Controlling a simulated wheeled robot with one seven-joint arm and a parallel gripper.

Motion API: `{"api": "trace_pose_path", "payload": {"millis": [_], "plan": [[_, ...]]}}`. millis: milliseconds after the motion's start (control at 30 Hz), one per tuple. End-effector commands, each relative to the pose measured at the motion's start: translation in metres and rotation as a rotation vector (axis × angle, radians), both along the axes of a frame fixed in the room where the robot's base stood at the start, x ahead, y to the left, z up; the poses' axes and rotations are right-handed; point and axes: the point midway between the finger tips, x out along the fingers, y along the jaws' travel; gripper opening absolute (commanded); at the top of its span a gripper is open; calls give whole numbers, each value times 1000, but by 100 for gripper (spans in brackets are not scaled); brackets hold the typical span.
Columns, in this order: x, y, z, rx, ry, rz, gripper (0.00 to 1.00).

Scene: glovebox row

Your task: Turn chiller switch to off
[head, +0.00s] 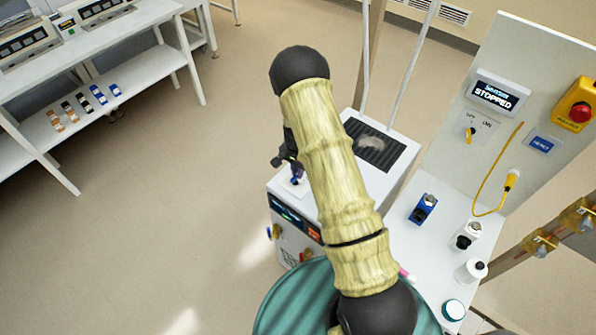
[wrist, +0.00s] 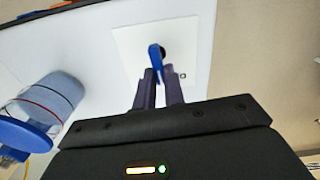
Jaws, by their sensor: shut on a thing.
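The chiller appears to be the white box (head: 290,245) with a lit front display, partly hidden behind my arm in the head view. A small white plate (head: 285,187) lies on its top. In the wrist view a blue switch lever (wrist: 154,56) with a dark base stands on this white plate (wrist: 130,45). My gripper (wrist: 157,76) is shut on the blue lever, with its two dark purple fingers close around it. In the head view my gripper (head: 296,172) shows small beside my arm, just above the plate.
A panel at right holds a display (head: 497,94) reading STOPPED, a yellow switch (head: 469,134) and a red emergency button (head: 579,112). Bottles and a blue item (head: 423,208) stand on the white counter below. A shelf bench (head: 105,75) is at left. The floor between is clear.

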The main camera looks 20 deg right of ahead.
Motion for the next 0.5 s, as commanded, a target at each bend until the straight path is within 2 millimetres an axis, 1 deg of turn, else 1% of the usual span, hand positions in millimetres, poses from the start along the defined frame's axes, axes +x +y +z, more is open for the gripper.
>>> {"api": "trace_pose_path", "payload": {"millis": [500], "plan": [[4, 4, -1, 1, -3, 339, 0]]}}
